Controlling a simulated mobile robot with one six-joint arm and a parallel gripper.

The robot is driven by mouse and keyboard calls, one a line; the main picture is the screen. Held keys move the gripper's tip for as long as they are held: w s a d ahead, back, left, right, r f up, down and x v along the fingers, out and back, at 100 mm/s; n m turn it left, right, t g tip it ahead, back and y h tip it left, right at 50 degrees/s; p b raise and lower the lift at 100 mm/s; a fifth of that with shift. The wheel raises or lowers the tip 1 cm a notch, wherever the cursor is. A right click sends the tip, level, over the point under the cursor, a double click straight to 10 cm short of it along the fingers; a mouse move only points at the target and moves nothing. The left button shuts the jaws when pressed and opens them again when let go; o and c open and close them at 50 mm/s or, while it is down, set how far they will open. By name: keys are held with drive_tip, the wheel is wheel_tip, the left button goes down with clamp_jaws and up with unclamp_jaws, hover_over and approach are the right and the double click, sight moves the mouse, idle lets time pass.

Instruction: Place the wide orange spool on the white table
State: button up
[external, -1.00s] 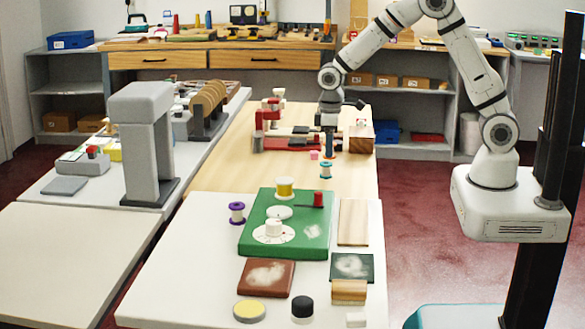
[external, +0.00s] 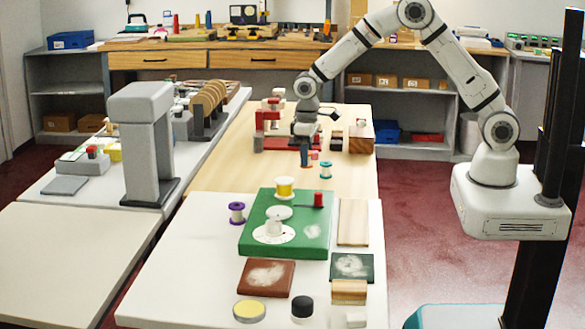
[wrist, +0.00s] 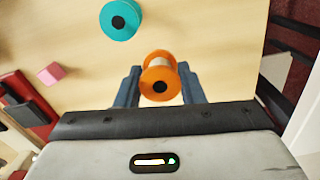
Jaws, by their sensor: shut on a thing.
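The orange spool (wrist: 158,77) sits between the fingers of my gripper (wrist: 159,92) in the wrist view, and the gripper is shut on it. In the external view my gripper (external: 306,157) points down over the wooden table, with a small bit of the orange spool (external: 308,164) showing at its tips. I cannot tell its exact height. A teal spool (external: 326,169) stands apart to the right, and shows at the top of the wrist view (wrist: 120,19). The white table (external: 180,270) is in front, its left side bare.
On the white table are a green board (external: 290,246) with a yellow spool (external: 284,187), a purple spool (external: 237,212), a brown board (external: 265,277) and several blocks. A red fixture (external: 268,125) stands close behind my gripper. A grey stand (external: 148,150) rises at left.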

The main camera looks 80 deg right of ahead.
sight(290, 162)
drive_tip(key=w+d+r+m+p, duration=0.1)
drive_tip(key=w+d+r+m, duration=0.15)
drive_tip(key=d, duration=0.45)
drive_tip(key=w+d+r+m, duration=0.1)
drive_tip(key=w+d+r, duration=0.25)
drive_tip(key=d, duration=0.25)
drive_tip(key=f, duration=0.3)
drive_tip(key=f+p, duration=0.1)
drive_tip(key=f, duration=0.2)
drive_tip(key=d+f, duration=0.1)
drive_tip(key=f, duration=0.3)
drive_tip(key=shift+w+p, duration=0.15)
drive_tip(key=shift+p, duration=0.25)
drive_tip(key=shift+f, duration=0.25)
drive_tip(key=o, duration=1)
drive_tip(key=shift+r, duration=0.1)
drive_tip(key=shift+o, duration=0.2)
